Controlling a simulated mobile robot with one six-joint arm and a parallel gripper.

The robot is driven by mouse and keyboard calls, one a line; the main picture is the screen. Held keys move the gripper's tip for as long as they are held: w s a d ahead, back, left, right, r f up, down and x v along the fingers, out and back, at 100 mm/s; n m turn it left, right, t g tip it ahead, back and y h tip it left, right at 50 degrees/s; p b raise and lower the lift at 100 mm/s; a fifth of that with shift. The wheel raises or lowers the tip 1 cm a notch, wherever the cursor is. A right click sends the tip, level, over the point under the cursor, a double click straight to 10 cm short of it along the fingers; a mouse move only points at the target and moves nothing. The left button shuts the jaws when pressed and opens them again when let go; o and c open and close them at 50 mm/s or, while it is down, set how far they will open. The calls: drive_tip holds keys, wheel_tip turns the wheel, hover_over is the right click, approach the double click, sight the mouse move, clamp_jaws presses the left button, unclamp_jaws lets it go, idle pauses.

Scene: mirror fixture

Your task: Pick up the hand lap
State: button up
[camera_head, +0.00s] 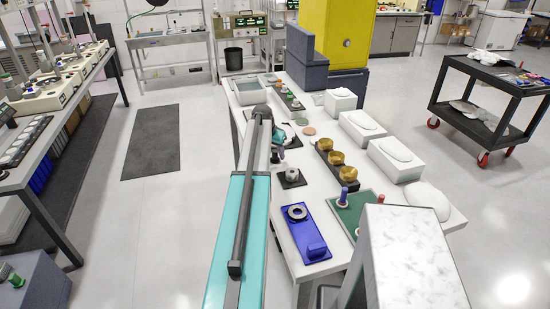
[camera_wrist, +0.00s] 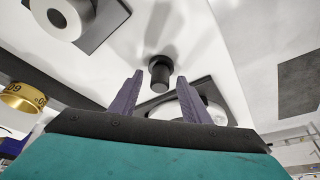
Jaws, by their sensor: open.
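I cannot tell for certain which piece is the hand lap. In the wrist view a short black cylindrical knob (camera_wrist: 160,72) stands on the white table between and beyond my fingertips. My gripper (camera_wrist: 160,77) is open with its two purple fingers apart and nothing held. A pale round piece on a dark plate (camera_wrist: 203,88) is partly hidden behind the fingers. Another pale round piece with a dark centre (camera_wrist: 62,15) lies on a dark plate at the upper left. In the head view my teal wrist (camera_head: 279,136) is low over the table, and my arm hides part of the area.
Brass rings (camera_head: 335,157) stand right of the gripper, and one shows in the wrist view (camera_wrist: 22,98). A dark plate with a round grey piece (camera_head: 291,176), a blue fixture (camera_head: 314,252) and a green board (camera_head: 342,216) lie nearer. White boxes (camera_head: 393,158) line the right side.

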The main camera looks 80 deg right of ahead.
sight(275, 151)
clamp_jaws()
drive_tip(key=shift+r, duration=0.25)
drive_tip(key=shift+r+b, duration=1.7)
drive_tip(key=shift+r, duration=3.15)
